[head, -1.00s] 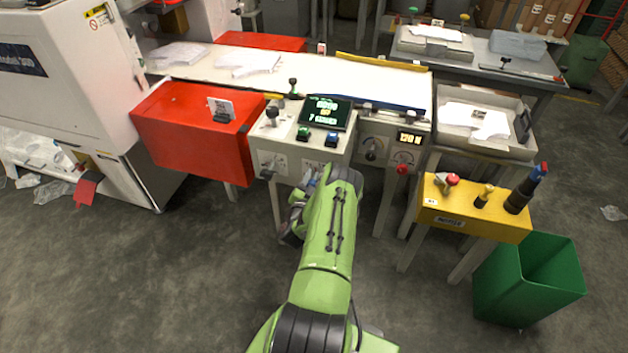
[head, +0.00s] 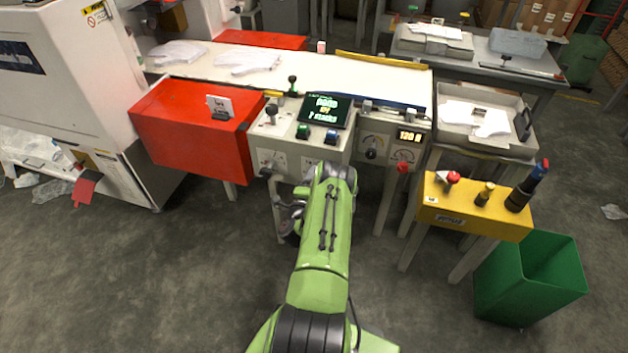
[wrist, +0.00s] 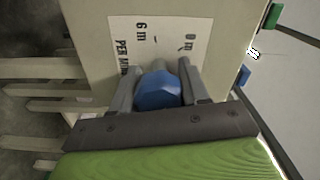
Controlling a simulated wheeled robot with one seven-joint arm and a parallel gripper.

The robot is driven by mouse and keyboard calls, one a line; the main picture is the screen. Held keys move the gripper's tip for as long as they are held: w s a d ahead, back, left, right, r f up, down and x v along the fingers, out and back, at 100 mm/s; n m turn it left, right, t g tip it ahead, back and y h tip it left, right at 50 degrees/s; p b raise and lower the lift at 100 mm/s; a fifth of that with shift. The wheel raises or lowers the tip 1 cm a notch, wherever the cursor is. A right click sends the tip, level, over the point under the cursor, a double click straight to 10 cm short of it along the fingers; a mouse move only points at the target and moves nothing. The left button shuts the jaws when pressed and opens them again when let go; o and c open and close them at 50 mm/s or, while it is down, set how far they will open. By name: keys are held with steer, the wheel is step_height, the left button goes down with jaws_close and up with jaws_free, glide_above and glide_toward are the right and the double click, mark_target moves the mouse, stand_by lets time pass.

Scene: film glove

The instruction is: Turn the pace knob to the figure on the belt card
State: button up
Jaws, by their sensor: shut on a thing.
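In the wrist view a blue faceted knob (wrist: 157,91) stands out from a pale panel with a white dial label (wrist: 150,45). The label shows "6 m", part of "PER MIN" and another figure ending in "m". The fingers of my gripper (wrist: 156,80) are shut on the knob, one on each side. The knob's pointer is not clear to me. In the head view my green arm hides the gripper and knob at the console front (head: 285,160). A small white card (head: 219,106) stands on the red cover; its figure is too small to read.
A dark screen (head: 325,111) with green text and several small controls tops the console. A lit display (head: 410,136) and red knob (head: 403,167) are to its right. A yellow stand (head: 470,206) and green bin (head: 527,278) stand further right. The floor in front is clear.

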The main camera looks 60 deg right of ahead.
steer(key=m+b, duration=0.1)
steer(key=m, duration=0.3)
steer(key=shift+s+f+m+b, duration=0.1)
steer(key=shift+m+b, duration=0.2)
steer(key=shift+m, duration=1.5)
steer(key=o, duration=1.1)
steer(key=shift+c, duration=0.2)
